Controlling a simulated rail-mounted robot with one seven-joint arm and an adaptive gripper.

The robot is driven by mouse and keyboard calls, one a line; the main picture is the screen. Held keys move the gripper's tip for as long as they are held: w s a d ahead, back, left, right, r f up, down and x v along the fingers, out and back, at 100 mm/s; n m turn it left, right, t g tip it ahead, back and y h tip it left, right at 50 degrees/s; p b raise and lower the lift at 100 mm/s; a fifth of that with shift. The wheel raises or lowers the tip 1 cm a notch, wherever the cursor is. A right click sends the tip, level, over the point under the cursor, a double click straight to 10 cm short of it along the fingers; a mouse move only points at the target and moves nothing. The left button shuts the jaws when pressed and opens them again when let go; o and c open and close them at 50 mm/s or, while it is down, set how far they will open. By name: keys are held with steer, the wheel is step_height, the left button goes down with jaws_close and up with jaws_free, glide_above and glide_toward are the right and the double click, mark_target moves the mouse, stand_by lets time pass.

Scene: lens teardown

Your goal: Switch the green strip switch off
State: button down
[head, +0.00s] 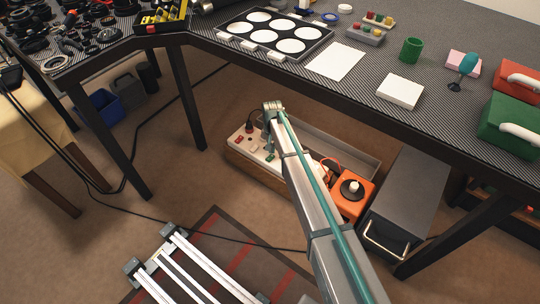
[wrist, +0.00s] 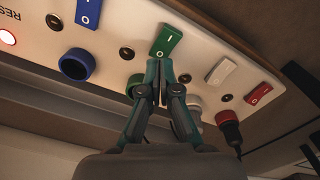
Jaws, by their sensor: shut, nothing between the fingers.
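The power strip (wrist: 120,22) is a pale panel under the workbench. Its green switch (wrist: 167,40) is a rocker marked I and O, at the upper middle of the wrist view; I cannot tell which side is pressed. It also shows as a small green patch in the head view (head: 270,156). My gripper (wrist: 160,66) is shut and empty, its teal fingertips together just below the O end of the green switch. I cannot tell whether they touch it. In the head view, my arm reaches down over the strip.
Blue (wrist: 88,13), white (wrist: 220,71) and red (wrist: 258,93) switches share the panel. A green socket ring (wrist: 135,85) is partly behind my fingers. A red plug (wrist: 229,128) sits to the right. An orange box (head: 352,193) stands beside the strip, under the bench (head: 300,75).

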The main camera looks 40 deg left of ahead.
mark_target(272, 156)
steer(key=shift+r+p, duration=1.25)
steer(key=shift+r, duration=0.65)
